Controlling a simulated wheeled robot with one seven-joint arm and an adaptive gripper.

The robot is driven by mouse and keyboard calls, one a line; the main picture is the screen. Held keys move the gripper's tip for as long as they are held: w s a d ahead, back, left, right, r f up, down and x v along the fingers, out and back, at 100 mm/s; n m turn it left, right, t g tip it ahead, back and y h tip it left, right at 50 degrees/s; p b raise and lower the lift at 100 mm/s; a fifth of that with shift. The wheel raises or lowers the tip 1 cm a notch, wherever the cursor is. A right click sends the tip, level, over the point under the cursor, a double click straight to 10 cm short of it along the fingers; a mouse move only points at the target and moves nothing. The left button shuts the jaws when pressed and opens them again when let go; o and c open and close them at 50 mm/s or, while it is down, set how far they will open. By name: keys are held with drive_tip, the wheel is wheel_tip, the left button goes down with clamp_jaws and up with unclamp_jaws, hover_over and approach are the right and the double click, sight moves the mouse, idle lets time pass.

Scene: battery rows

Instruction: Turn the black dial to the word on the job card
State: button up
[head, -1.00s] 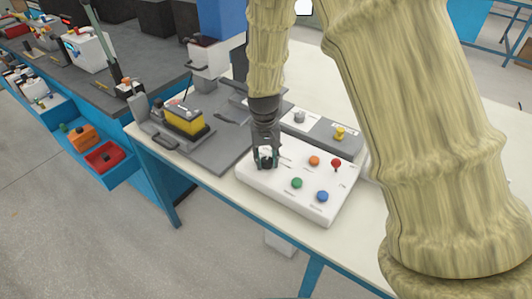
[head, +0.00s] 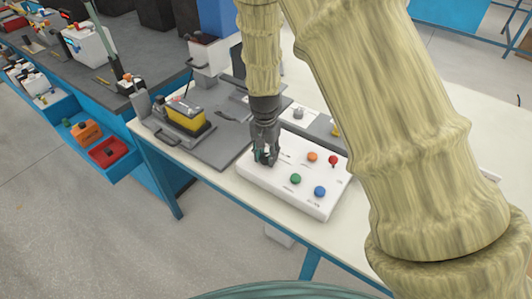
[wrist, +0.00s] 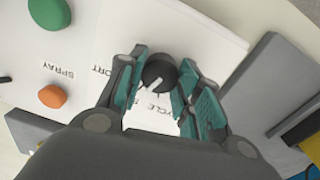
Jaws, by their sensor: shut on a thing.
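The black dial (wrist: 160,73) has a white pointer line and sits on the white control panel (head: 272,187). In the wrist view the panel words "ORT" and "YCLE" show beside the dial, partly covered by my fingers. My gripper (wrist: 160,88) has its teal-padded fingers on either side of the dial, shut on it. In the head view my gripper (head: 264,156) points down at the panel's left part and hides most of the dial. The pointer lies toward the lower left in the wrist view, near "YCLE". I cannot make out a job card.
The panel also bears a green button (head: 295,179), a blue button (head: 320,191), an orange button (head: 312,157) and a red knob (head: 333,160). A yellow-and-black battery (head: 186,115) stands on the left.

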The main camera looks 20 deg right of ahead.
sight(265, 155)
drive_tip(key=shift+w+r, duration=0.1)
idle(0.3)
drive_tip(key=o, duration=1)
drive_tip(key=shift+o, duration=0.2)
wheel_tip(265, 155, up, 12)
drive_tip(key=shift+w+a, duration=0.1)
drive_tip(key=shift+a, duration=0.05)
